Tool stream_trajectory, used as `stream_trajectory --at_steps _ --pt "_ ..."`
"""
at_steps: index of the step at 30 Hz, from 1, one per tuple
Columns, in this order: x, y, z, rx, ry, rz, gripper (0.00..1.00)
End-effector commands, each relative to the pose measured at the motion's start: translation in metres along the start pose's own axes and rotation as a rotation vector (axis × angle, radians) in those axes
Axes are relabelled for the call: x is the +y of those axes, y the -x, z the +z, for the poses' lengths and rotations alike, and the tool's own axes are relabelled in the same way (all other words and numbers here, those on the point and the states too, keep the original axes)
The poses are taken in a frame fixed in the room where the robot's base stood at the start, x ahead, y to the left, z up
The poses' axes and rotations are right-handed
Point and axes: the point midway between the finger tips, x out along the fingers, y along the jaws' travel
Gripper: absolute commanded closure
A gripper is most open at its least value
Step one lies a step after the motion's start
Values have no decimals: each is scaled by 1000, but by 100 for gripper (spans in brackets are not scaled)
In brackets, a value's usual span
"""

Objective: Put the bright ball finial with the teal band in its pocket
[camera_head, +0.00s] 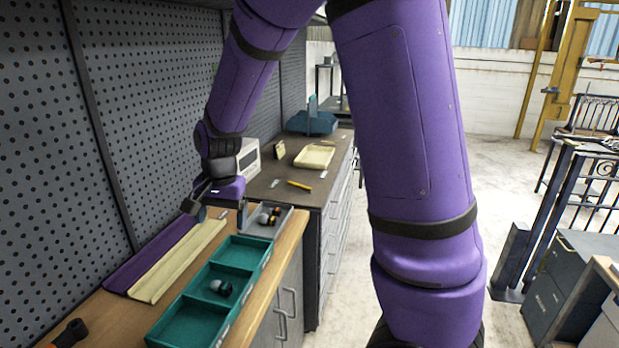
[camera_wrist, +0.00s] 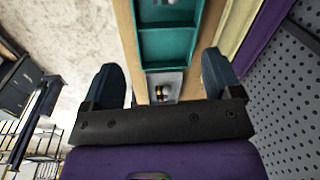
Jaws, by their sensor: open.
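My gripper (camera_head: 220,209) hangs above the far part of the near bench, beside the grey tray (camera_head: 285,211). It is open with nothing between its fingers; in the wrist view the fingers (camera_wrist: 162,84) spread wide on either side of the grey tray (camera_wrist: 174,78). Small dark finials (camera_head: 268,216) with light and orange parts lie in that tray. The teal tray (camera_head: 242,253) has several compartments; a dark and bright rounded piece (camera_head: 222,288) sits in its middle one. The pieces are too small for me to make out a teal band.
A cream strip (camera_head: 180,260) and a purple strip (camera_head: 152,257) lie along the bench by the pegboard wall (camera_head: 40,130). A dark and orange tool (camera_head: 70,333) lies at the near left. A farther bench holds a cream tray (camera_head: 314,157) and a yellow marker (camera_head: 299,185).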

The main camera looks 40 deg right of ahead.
Motion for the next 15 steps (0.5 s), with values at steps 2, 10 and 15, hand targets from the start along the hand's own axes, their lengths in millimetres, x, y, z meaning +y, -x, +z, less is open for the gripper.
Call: stream_trajectory --at_steps 2,10,15 --pt "12 29 7 13 61 -34 16" --pt "59 104 38 81 283 -111 16" --pt "93 140 62 147 423 -137 16"
